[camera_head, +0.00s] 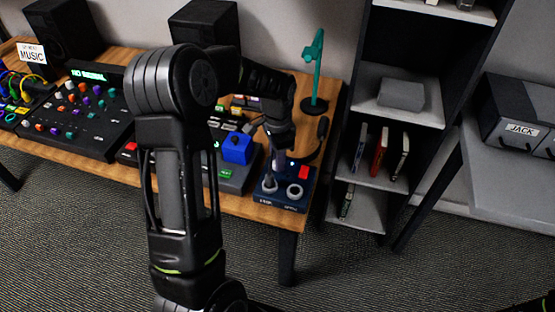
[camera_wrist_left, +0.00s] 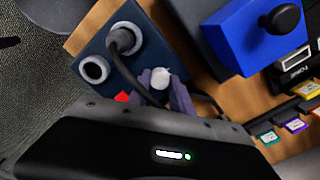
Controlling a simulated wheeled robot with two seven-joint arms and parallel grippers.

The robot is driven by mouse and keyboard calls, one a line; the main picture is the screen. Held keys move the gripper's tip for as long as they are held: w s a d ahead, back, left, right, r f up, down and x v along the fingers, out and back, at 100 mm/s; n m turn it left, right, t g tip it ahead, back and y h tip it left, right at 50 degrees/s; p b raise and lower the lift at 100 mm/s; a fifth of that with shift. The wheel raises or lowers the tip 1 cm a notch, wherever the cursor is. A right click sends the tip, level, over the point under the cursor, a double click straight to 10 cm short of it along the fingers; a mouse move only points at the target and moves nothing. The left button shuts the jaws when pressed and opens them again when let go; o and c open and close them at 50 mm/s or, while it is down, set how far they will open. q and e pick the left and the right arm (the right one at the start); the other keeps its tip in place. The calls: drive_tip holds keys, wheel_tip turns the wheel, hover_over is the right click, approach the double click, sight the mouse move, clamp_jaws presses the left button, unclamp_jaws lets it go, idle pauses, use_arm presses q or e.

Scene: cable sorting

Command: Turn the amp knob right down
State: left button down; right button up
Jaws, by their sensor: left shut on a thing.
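A dark blue box (camera_head: 281,203) stands at the right front corner of the wooden table, and it fills the upper left of the left wrist view (camera_wrist_left: 150,45). A small pale round knob (camera_wrist_left: 160,78) sits at its edge, between the fingertips of my left gripper (camera_wrist_left: 166,88). The gripper is shut on this knob, pointing down at the box in the head view (camera_head: 279,160). My fingers hide the knob's sides, and I cannot see a pointer mark. My right gripper is out of view.
A black plug (camera_wrist_left: 123,38) with a cable fills one socket of the box; the other socket (camera_wrist_left: 93,69) is empty. A red part (camera_head: 304,172) is close by. A bright blue box (camera_head: 237,148) stands left. A green stand (camera_head: 314,70) is behind.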

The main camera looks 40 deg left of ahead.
use_arm(q)
drive_tip(key=n, duration=0.5)
drive_tip(key=shift+n+b, duration=0.3)
drive_tip(key=shift+b, duration=0.05)
drive_tip(key=n, duration=0.4)
drive_tip(key=shift+n, duration=0.4)
drive_tip(key=c, duration=1.1)
unclamp_jaws()
drive_tip(key=shift+c, duration=0.2)
wheel_tip(320, 180, up, 8)
drive_tip(key=shift+f, duration=0.1)
